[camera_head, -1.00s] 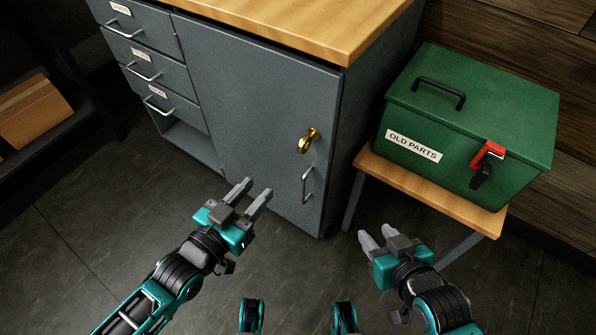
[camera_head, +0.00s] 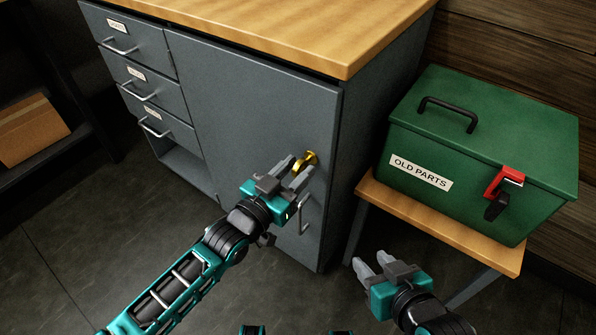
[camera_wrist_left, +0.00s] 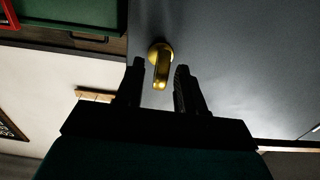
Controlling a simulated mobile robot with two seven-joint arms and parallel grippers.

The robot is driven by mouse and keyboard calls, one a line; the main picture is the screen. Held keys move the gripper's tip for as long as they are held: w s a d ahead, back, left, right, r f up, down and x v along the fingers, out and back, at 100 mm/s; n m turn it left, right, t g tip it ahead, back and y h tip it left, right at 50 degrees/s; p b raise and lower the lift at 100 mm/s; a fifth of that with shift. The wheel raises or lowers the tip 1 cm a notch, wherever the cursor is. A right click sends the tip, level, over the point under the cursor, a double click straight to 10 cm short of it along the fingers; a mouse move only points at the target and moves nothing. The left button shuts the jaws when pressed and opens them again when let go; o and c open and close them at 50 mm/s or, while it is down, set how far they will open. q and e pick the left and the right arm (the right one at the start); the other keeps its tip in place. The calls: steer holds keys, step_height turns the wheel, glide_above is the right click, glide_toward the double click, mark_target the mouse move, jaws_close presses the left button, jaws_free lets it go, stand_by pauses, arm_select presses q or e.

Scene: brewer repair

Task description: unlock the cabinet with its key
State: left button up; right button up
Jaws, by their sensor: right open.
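The grey cabinet (camera_head: 255,110) has a closed door with a brass key (camera_head: 309,160) in its lock and a metal handle (camera_head: 305,214) below it. The key also shows in the left wrist view (camera_wrist_left: 161,68), its bow pointing out from the door. My left gripper (camera_head: 296,170) is open at the key. In the left wrist view its two fingers (camera_wrist_left: 157,88) stand on either side of the key's bow, with gaps visible between. My right gripper (camera_head: 369,268) is open and empty, low in front of the stool.
A green box (camera_head: 470,140) labelled OLD PARTS, with a red latch (camera_head: 504,183), stands on a wooden stool (camera_head: 430,222) right of the cabinet. Drawers (camera_head: 150,95) are on the cabinet's left. A shelf with a cardboard box (camera_head: 28,130) is at far left.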

arm_select(q)
steer(key=shift+w+d, duration=0.35)
steer(key=shift+w, duration=0.1)
jaws_close()
